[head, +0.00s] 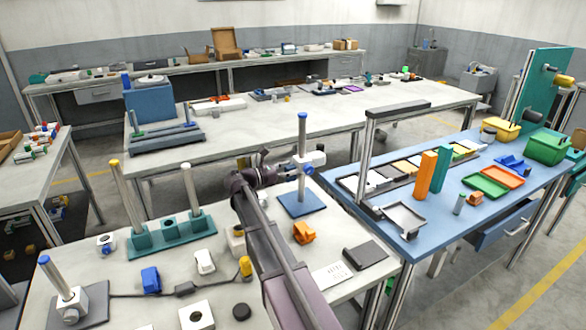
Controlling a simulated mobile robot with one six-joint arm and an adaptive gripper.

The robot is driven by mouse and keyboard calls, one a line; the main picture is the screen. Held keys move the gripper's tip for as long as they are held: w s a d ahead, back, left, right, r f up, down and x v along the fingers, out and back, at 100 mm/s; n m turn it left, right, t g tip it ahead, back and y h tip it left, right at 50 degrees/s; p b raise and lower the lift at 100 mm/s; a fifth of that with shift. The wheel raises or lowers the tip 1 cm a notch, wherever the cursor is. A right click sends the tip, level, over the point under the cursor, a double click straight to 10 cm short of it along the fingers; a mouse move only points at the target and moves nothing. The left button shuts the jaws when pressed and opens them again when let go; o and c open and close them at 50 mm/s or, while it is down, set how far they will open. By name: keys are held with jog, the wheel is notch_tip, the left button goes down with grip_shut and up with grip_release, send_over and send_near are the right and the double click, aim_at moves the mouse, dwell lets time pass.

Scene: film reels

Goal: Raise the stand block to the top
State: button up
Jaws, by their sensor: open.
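A stand with a blue base plate (303,201) and a grey post (302,132) with a blue cap is on the near table. A whitish block with blue knobs (314,158) sits around its post, roughly at mid-height. My gripper (262,158) is open just left of this post; the gap to the block is hard to judge. The fingers are small and partly hidden by my wrist. Another blue-capped post (55,276) at the near left has a white block (72,301) low on it, above a grey plate.
An orange part (303,232), a white part (204,261) and a dark flat box (365,255) lie nearby. The blue table (455,215) at right carries a tall frame and trays.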

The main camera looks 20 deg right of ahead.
aim_at(290, 166)
jog(key=shift+d, duration=0.2)
grip_shut()
notch_tip(290, 166, up, 10)
jog(key=p, duration=0.9)
jog(key=shift+w+f+p, duration=0.15)
jog(key=shift+f+p, duration=0.05)
jog(key=shift+p, duration=0.1)
grip_release()
